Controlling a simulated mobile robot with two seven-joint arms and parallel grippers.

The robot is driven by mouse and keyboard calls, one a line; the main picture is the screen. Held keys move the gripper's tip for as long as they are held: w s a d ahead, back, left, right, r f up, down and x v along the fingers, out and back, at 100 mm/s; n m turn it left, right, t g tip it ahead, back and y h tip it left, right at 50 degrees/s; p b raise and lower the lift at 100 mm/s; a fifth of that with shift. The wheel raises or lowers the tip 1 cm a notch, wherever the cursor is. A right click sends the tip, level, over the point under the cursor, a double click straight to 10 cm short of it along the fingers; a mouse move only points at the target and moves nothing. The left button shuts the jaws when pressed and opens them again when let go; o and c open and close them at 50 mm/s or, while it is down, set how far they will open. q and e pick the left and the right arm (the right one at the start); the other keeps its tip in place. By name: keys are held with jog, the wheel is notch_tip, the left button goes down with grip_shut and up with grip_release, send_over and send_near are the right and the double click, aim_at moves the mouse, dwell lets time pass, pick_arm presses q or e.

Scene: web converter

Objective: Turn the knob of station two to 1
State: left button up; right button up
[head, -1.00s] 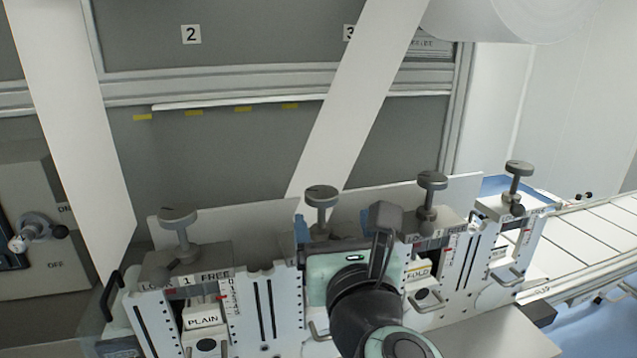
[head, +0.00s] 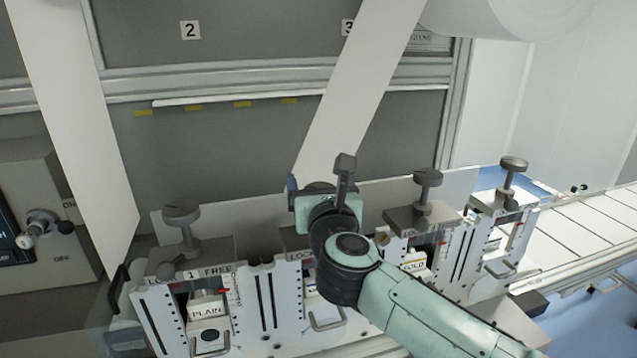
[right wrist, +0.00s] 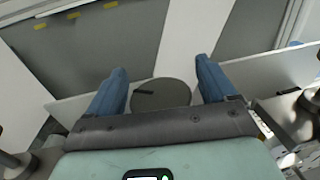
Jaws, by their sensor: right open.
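My right gripper (head: 318,190) is over the second station from the left in the head view and covers most of its knob. In the right wrist view, its two blue fingers (right wrist: 160,72) are open. The round grey knob (right wrist: 161,93) with a dark mark on its top shows between them, with a gap on each side. The face of station two (head: 292,268) is mostly hidden by my gripper and arm. Only part of its "LOCK" label shows, and its number cannot be read. My left gripper is not in view.
Station one's knob (head: 182,212) stands to the left, above a "PLAIN" label. Knobs of the third (head: 428,177) and fourth (head: 513,163) stations stand to the right. A white web strip (head: 345,110) runs down behind my gripper. A control box (head: 30,190) is at far left.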

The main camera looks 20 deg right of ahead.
jog(key=c, duration=1)
jog(key=shift+o, duration=0.2)
